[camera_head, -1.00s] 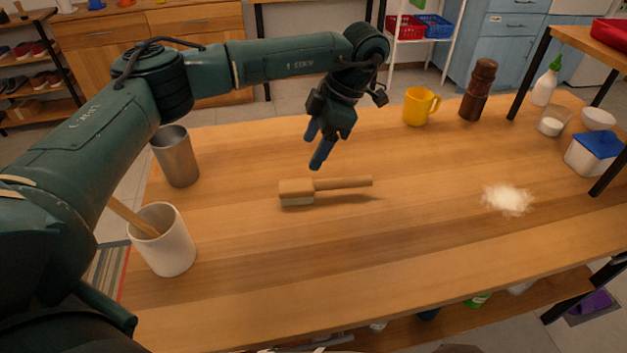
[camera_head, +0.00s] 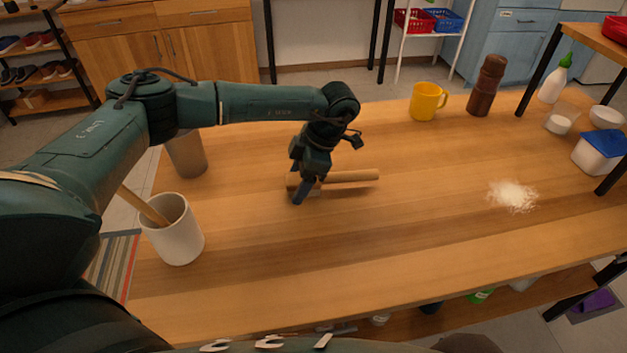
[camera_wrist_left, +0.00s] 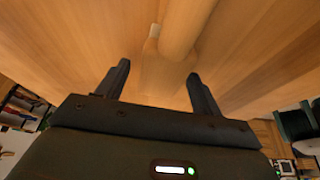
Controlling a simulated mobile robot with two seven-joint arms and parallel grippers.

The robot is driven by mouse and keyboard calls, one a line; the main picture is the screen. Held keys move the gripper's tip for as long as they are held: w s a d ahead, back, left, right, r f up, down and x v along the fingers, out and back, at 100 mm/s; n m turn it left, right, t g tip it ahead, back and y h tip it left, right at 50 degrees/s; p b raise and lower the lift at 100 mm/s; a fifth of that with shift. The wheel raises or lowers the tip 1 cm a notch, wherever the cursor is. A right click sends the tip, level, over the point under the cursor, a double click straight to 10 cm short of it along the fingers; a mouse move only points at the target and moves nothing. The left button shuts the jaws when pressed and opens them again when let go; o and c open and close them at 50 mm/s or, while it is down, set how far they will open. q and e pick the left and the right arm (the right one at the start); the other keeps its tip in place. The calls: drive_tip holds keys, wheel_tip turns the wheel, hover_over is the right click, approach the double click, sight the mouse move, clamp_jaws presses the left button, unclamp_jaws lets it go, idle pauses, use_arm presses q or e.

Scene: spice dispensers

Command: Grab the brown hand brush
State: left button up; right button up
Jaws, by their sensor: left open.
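The brown hand brush (camera_head: 350,176) lies on the wooden table, its handle pointing right in the head view. My left gripper (camera_head: 303,190) is over the brush's head end and hides most of that end. In the left wrist view, the brush (camera_wrist_left: 178,40) extends up from between the two open fingers of my left gripper (camera_wrist_left: 160,85). The fingers stand apart on either side of the brush, with nothing clamped between them. I cannot tell whether they touch it. My right gripper is not in view.
A white crock (camera_head: 175,232) with a wooden utensil and a metal cup (camera_head: 187,155) stand at the left. A yellow mug (camera_head: 425,102), a pepper mill (camera_head: 486,86) and a white powder pile (camera_head: 512,195) are to the right. The table's front middle is clear.

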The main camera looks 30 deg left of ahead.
use_arm(q)
drive_tip(key=shift+c, duration=0.5)
drive_tip(key=c, duration=1)
